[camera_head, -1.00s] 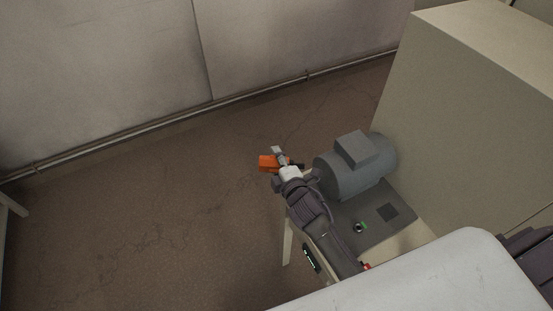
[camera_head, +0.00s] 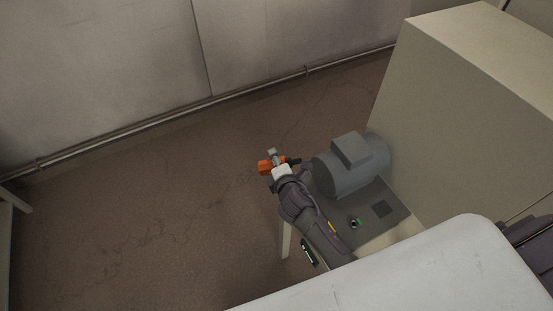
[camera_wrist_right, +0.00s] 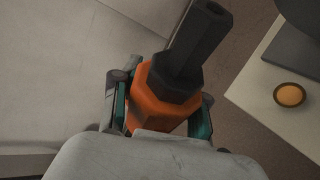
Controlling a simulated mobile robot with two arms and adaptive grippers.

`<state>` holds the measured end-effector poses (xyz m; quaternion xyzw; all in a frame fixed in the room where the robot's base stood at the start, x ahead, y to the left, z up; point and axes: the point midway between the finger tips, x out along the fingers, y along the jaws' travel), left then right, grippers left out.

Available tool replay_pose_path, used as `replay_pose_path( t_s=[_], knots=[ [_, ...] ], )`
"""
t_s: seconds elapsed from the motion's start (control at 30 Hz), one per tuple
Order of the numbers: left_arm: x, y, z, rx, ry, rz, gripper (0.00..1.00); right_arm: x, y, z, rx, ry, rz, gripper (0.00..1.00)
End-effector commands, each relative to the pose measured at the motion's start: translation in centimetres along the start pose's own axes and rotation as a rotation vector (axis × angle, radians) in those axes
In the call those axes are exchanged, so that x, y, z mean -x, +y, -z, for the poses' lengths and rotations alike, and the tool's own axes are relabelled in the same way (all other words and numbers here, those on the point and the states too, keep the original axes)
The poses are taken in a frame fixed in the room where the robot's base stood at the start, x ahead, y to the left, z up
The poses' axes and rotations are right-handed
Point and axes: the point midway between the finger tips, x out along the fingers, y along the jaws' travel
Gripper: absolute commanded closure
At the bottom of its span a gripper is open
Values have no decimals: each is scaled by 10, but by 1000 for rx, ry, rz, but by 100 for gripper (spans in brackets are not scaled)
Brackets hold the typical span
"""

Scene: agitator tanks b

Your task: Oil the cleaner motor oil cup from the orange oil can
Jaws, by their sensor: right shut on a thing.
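My right gripper (camera_head: 279,167) is shut on the orange oil can (camera_head: 264,167), out past the left end of the grey motor (camera_head: 350,165). In the right wrist view the can (camera_wrist_right: 158,105) sits between the fingers of the gripper (camera_wrist_right: 160,115), with its dark spout (camera_wrist_right: 195,45) pointing up and slightly right. In that view a small round cup with an amber inside (camera_wrist_right: 290,95) sits on a pale surface to the right of the can, apart from the spout. I cannot make this cup out for sure in the head view. My left gripper is not in view.
The motor stands on a grey plate (camera_head: 395,224) beside a big beige housing (camera_head: 455,120). A small round fitting with green (camera_head: 355,223) is on the plate. Open brown floor (camera_head: 150,220) lies left, with a pipe (camera_head: 200,105) along the wall.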

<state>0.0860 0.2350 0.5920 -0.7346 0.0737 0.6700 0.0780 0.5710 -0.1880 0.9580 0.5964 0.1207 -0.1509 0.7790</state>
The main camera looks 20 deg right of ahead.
Motion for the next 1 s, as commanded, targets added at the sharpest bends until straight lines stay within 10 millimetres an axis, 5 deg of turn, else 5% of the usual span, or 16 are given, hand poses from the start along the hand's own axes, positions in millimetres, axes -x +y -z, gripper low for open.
replay_pose_path(
  t_s=[0.4, 0.83, 1.0],
  knots=[
    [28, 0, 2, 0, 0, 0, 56, 1, 2, -3, 278, -80, 114, 100],
    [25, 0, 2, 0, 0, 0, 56, 0, -3, -4, 404, -118, 165, 100],
    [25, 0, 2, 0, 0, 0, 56, 1, -3, -6, 642, -188, 263, 100]
  ],
)
